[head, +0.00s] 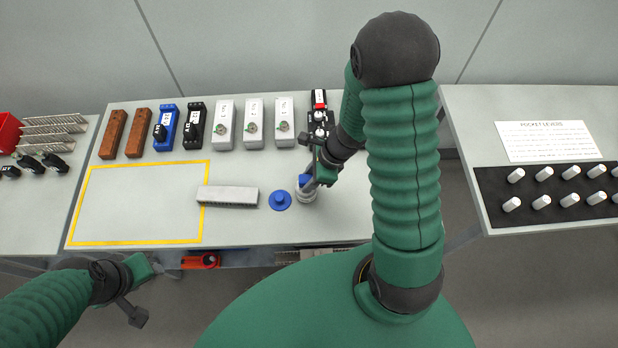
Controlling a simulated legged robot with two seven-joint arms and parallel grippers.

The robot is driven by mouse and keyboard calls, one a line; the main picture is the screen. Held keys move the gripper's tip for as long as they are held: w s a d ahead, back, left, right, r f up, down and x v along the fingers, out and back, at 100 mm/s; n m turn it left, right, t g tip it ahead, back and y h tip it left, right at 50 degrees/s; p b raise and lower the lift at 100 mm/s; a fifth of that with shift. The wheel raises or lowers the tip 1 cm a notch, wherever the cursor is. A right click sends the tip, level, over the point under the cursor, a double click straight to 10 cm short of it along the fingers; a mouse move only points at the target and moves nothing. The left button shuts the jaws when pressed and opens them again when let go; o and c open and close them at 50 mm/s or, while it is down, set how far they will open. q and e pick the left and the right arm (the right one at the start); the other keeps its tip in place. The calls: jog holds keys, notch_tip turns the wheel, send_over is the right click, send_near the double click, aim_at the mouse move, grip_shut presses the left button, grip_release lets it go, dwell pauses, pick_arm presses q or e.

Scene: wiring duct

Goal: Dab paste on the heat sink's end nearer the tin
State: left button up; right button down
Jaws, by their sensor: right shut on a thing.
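The heat sink (228,196) is a grey ribbed bar lying flat on the bench, its right end nearer the tin. The tin (306,196) is a small round silver-grey container to its right. A round blue lid with a knob (280,201) lies between them. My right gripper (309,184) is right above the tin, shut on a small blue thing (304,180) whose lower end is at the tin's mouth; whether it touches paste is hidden. My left gripper (160,269) hangs in front of the bench's front edge, away from these things; its fingers are too unclear to read.
Brown, blue, black and white modules (224,122) stand along the back. A red-and-black device (319,100) is behind my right gripper. A side table with white knobs (543,174) is at right. An orange-red thing (200,261) sits below the front edge.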

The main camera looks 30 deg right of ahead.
aim_at(301, 179)
jog(key=shift+a, duration=0.1)
jog(key=shift+f+b, duration=0.35)
dwell(0.3)
jog(key=shift+f, duration=0.15)
dwell(1.0)
notch_tip(301, 179, up, 7)
jog(key=p, duration=0.6)
dwell(0.4)
